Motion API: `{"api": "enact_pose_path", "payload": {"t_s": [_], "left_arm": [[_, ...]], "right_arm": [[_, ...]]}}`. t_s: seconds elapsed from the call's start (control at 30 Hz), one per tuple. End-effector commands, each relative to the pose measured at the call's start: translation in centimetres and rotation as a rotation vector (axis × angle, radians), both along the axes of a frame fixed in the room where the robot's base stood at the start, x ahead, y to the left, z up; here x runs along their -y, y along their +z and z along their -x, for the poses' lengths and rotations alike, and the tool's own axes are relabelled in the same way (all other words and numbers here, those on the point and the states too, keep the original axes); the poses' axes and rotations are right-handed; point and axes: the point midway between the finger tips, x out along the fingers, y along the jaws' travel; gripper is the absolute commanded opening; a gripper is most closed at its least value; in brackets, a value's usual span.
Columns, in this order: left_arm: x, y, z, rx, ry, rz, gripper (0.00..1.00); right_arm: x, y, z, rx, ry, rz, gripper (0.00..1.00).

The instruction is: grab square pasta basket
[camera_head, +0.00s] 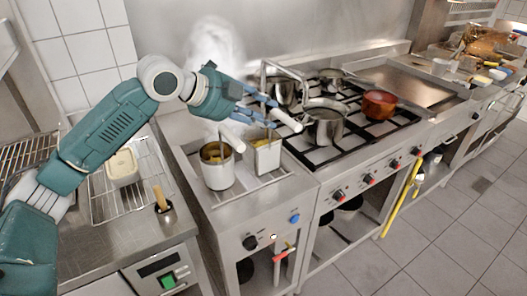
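Another white rod (232,139) is below the fingers. A round basket (217,170) with yellowish contents stands just left of the square one. My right gripper is out of view.
A stove (348,140) to the right carries several metal pots and a reddish-brown pan (379,104). A wire rack with a pale container (122,167) and a metal cup with a wooden handle (162,200) are on the left. The tiled floor (440,235) at right is clear.

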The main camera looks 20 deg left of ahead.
Motion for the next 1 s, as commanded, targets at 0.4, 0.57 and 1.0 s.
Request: {"api": "enact_pose_path", "payload": {"t_s": [0.4,0.57,1.0], "left_arm": [[2.1,-2.2,-3.6,-0.005,0.000,0.001,0.36],[2.7,-3.2,-4.6,-0.002,0.000,0.001,0.36],[2.7,-3.3,-4.6,-0.001,0.000,-0.001,0.00]], "right_arm": [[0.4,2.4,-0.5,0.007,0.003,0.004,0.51],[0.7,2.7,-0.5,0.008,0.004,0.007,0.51],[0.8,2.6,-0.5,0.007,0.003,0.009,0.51]]}}
